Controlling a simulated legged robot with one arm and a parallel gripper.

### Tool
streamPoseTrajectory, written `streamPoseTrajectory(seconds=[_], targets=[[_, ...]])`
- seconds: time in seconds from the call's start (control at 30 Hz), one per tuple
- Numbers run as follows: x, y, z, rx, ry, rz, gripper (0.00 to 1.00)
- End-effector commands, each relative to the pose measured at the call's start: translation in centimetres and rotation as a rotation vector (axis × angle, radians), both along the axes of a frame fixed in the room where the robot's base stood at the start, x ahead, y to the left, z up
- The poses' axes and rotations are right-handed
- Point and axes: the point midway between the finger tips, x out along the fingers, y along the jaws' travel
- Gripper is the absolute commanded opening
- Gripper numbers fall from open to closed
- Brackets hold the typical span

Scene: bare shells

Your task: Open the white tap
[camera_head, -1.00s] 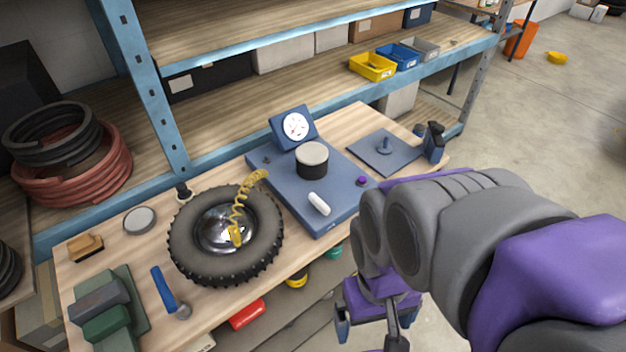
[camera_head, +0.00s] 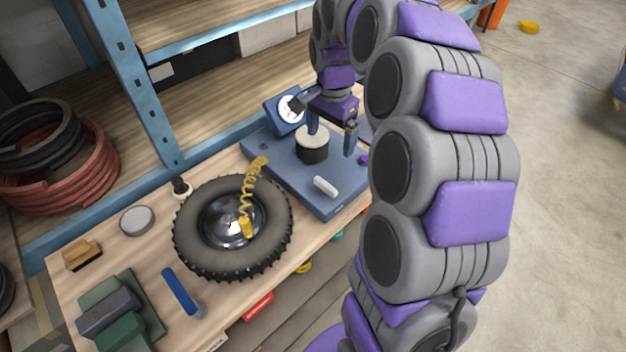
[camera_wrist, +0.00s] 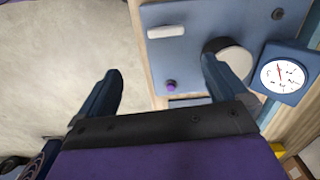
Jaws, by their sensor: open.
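The white tap (camera_head: 325,187) is a short white bar-shaped handle on the blue panel (camera_head: 285,178), near its front edge. In the wrist view the tap (camera_wrist: 166,31) lies ahead of the fingers, between their lines. My gripper (camera_head: 331,130) is open and empty above the panel, behind the tap in the head view. In the wrist view my gripper (camera_wrist: 161,68) has its right finger overlapping the black drum with a pale top (camera_wrist: 234,60); whether they touch I cannot tell. Its left finger is over the floor.
A dial gauge (camera_head: 290,108) stands at the panel's back. A purple knob (camera_wrist: 171,85) sits on the panel near the tap. A tyre (camera_head: 190,250) with a coiled yellow hose (camera_head: 252,185) lies to the left. A shelf post (camera_head: 148,85) rises behind.

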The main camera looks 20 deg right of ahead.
Motion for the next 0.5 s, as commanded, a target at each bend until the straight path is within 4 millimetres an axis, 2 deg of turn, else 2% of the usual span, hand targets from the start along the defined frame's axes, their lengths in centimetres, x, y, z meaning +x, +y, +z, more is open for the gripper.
streamPoseTrajectory(seconds=[0.1, 0.27, 0.5], targets=[[1.0, -1.0, -0.2, -0.007, -0.005, -0.057, 1.0], [1.1, -1.3, -1.2, -0.007, -0.002, -0.072, 1.0], [1.1, -1.4, -5.4, -0.003, 0.001, -0.07, 1.0]])
